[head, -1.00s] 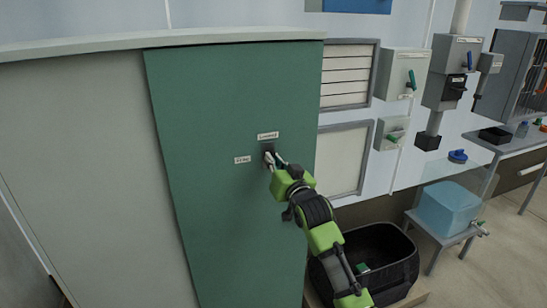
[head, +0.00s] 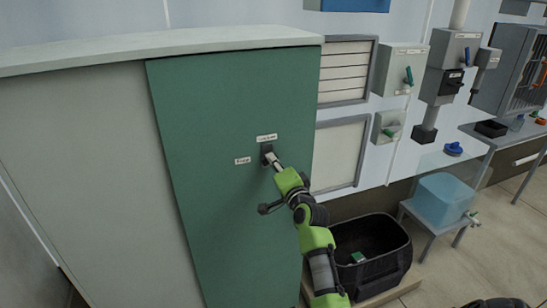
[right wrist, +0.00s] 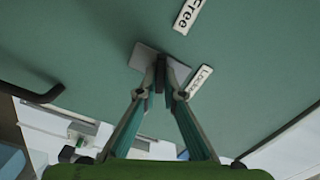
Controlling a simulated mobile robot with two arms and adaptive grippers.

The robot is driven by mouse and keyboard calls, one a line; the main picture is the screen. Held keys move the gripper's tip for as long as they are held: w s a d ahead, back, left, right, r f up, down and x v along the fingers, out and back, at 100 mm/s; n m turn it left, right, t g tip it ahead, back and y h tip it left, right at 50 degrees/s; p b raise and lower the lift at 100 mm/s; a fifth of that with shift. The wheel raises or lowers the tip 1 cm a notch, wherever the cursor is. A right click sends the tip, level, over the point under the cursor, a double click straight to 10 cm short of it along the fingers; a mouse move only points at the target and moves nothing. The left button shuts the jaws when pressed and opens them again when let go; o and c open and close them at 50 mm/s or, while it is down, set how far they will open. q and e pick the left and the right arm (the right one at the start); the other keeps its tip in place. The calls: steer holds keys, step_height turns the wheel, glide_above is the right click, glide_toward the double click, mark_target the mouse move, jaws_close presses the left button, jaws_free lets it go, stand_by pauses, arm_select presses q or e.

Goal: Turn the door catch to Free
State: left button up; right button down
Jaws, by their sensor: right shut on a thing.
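The door catch (head: 266,149) is a small dark knob on a plate on the green cabinet door (head: 215,220). A white "Locked" label (head: 266,138) sits above it and a white "Free" label (head: 243,161) to its left. My right gripper (head: 271,158) is at the catch. In the right wrist view the right gripper's fingertips (right wrist: 160,68) are shut on the dark knob, in front of its grey plate (right wrist: 147,57). The "Free" label (right wrist: 188,15) and part of the "Locked" label (right wrist: 199,80) show there too. The knob is mostly hidden, so its exact angle is unclear. My left gripper is out of view.
A blue tank (head: 443,200) sits on a stand farther right. Wall boxes with handles (head: 402,68) hang behind. The door face around the catch is clear.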

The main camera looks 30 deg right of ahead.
steer(key=shift+d+r+m+p, duration=0.15)
steer(key=shift+m+p, duration=0.3)
steer(key=shift+m, duration=0.65)
steer(key=shift+a+r+m+p, duration=0.1)
steer(key=shift+m+p, duration=0.35)
steer(key=shift+m, duration=0.65)
steer(key=c, duration=2.2)
jaws_free()
steer(key=shift+o, duration=0.2)
steer(key=shift+w+f, duration=0.1)
steer(key=shift+f, duration=0.15)
steer(key=v, duration=1.2)
